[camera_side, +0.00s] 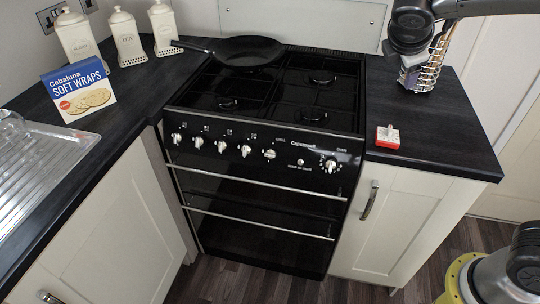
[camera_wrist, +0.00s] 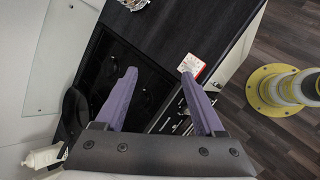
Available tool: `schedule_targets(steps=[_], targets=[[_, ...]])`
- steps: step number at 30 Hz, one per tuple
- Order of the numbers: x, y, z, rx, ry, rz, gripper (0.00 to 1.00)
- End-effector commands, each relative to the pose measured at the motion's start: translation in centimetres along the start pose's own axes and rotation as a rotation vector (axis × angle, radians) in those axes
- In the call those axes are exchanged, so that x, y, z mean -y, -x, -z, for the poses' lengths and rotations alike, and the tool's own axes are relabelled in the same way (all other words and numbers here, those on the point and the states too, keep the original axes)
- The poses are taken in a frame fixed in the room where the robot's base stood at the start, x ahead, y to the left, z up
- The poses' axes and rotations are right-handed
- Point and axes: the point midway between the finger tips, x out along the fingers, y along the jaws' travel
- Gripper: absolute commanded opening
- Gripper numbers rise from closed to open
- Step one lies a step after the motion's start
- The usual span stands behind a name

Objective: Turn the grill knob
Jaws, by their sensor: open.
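The grill knob (camera_side: 269,154) is a silver knob on the cooker's black front panel, just below the word GRILL. It stands at the right end of a row of similar knobs. My gripper (camera_wrist: 159,73) has two purple fingers spread apart with nothing between them. In the wrist view it hangs over the cooker and the worktop, and I cannot single out the grill knob there. In the side view my dark arm comes in at the top right, well above and to the right of the knob. The oven knob (camera_side: 330,165) is farther right on the panel.
A black frying pan (camera_side: 248,51) sits on the back left of the hob. A small red and white object (camera_side: 388,137) lies on the right worktop, with a wire rack (camera_side: 427,76) behind it. A Soft Wraps box (camera_side: 79,89) and cream canisters (camera_side: 127,38) stand left.

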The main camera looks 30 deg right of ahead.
Motion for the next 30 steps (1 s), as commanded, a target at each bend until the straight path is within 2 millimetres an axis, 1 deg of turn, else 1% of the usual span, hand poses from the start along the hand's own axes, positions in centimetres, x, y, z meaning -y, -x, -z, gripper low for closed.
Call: schedule_targets(steps=[1, 2, 3, 4, 5, 6, 8, 9, 11, 12, 14, 15, 17, 18, 21, 24, 27, 30], targets=[[-1.1, -0.5, 2.9, 0.031, 0.099, -0.026, 0.71], [-1.7, -0.7, 4.3, 0.049, 0.151, -0.045, 0.71], [-2.3, -0.9, 6.3, 0.074, 0.218, -0.070, 0.71], [-2.7, -1.1, 8.0, 0.091, 0.268, -0.089, 0.71], [-3.0, -1.3, 9.6, 0.108, 0.318, -0.109, 0.71], [-3.2, -1.5, 11.9, 0.130, 0.382, -0.135, 0.71], [-3.2, -1.8, 15.4, 0.161, 0.477, -0.176, 0.71], [-3.0, -2.0, 17.9, 0.181, 0.537, -0.204, 0.71], [-2.2, -2.2, 21.6, 0.208, 0.625, -0.245, 0.71], [-1.4, -2.4, 24.1, 0.223, 0.681, -0.273, 0.71], [0.2, -2.7, 27.6, 0.242, 0.757, -0.311, 0.71], [1.5, -2.9, 29.7, 0.252, 0.804, -0.334, 0.71], [3.6, -3.3, 32.5, 0.260, 0.866, -0.361, 0.71], [5.0, -3.6, 34.1, 0.264, 0.903, -0.373, 0.71], [8.4, -4.3, 36.6, 0.271, 0.982, -0.384, 0.71], [10.6, -4.5, 37.9, 0.275, 1.031, -0.395, 0.71], [11.0, -4.3, 38.3, 0.270, 1.039, -0.404, 0.71], [10.6, -5.1, 38.2, 0.271, 1.038, -0.401, 0.71]])
